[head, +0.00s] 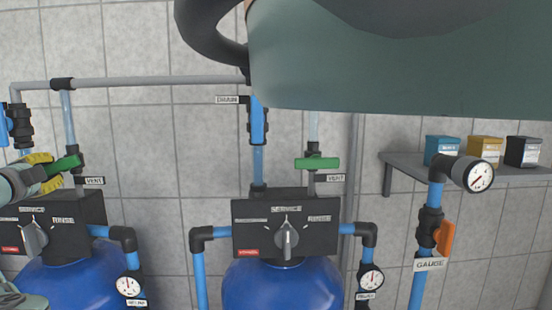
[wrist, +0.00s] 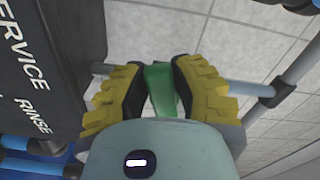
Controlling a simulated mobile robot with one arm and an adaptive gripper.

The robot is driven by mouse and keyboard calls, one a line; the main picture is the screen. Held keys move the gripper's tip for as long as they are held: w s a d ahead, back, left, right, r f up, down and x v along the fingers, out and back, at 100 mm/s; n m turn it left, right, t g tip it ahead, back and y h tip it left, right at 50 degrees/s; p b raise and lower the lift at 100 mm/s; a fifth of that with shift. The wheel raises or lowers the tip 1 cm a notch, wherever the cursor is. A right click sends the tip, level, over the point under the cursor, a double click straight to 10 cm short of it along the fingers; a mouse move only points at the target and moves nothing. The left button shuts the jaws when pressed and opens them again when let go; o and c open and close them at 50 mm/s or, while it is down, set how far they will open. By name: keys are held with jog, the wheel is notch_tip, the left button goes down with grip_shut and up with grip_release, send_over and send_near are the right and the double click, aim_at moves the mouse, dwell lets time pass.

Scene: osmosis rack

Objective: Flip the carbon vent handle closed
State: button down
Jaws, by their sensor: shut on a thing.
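A green vent handle (head: 68,163) sits on the left vertical pipe, above a VENT tag (head: 94,181). It lies roughly crosswise to the pipe, slightly tilted. My gripper (head: 47,171), with yellow ribbed fingers, is at its left end. In the wrist view my gripper (wrist: 160,75) has the green handle (wrist: 161,90) between its two fingers, shut on it. A second green vent handle (head: 317,163) lies crosswise on the middle pipe, untouched. No readable tag shows which handle is the carbon one.
Black control heads, one left (head: 60,215) and one middle (head: 286,222), sit on blue tanks (head: 283,285) below the handles. A grey pipe (head: 160,81) runs above. A shelf (head: 400,162) with boxes is at right. My arm covers the top right.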

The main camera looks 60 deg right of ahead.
jog(key=shift+w+r+m+b, duration=0.1)
jog(key=shift+r+m+b, duration=0.1)
jog(key=shift+m, duration=0.65)
jog(key=shift+r+m+b, duration=0.1)
jog(key=shift+r+m, duration=0.1)
jog(key=shift+m, duration=0.65)
jog(key=c, duration=0.8)
grip_release()
jog(key=shift+r, duration=0.1)
jog(key=shift+o, duration=0.2)
jog(key=shift+a, duration=0.1)
jog(key=shift+s+a, duration=0.25)
jog(key=shift+a, duration=0.25)
jog(key=v, duration=1.1)
